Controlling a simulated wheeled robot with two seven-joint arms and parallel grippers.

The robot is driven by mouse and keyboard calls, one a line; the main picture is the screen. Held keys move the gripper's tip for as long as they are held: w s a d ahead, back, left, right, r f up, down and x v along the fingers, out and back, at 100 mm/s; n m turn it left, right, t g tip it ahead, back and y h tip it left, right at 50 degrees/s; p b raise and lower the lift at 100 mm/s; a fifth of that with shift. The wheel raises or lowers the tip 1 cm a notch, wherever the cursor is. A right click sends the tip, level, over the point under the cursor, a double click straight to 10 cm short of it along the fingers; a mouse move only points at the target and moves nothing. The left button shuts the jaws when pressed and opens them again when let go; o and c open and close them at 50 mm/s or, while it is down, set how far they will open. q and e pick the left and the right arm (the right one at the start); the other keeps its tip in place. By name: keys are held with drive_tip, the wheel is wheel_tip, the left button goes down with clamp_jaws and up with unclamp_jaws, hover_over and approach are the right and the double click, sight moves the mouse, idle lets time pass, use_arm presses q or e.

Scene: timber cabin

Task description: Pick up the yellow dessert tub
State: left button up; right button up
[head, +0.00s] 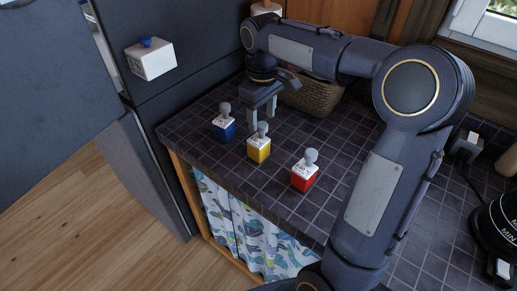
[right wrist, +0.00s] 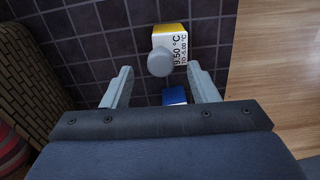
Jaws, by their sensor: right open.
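The yellow dessert tub (head: 259,155) stands upright on the dark tiled counter, with a white label top and a grey knob. It is between a blue tub (head: 223,131) and a red tub (head: 304,180) of the same kind. My right gripper (head: 261,118) is open and empty, just behind and above the yellow tub. In the right wrist view the yellow tub (right wrist: 171,30) lies ahead of the open fingertips (right wrist: 160,70), its knob near the gap between them. The blue tub (right wrist: 174,95) shows partly between the fingers. My left gripper is not in view.
A wicker basket (head: 312,97) stands behind my right gripper. A black appliance (head: 495,225) is at the right edge. A white box with a blue top (head: 151,61) is by the dark fridge at upper left. The counter's front edge (head: 235,190) is close to the tubs.

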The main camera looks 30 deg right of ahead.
sight(262, 124)
wheel_tip(262, 124, down, 4)
drive_tip(key=shift+s+r, duration=0.1)
drive_tip(key=shift+s, duration=0.05)
clamp_jaws()
idle(0.3)
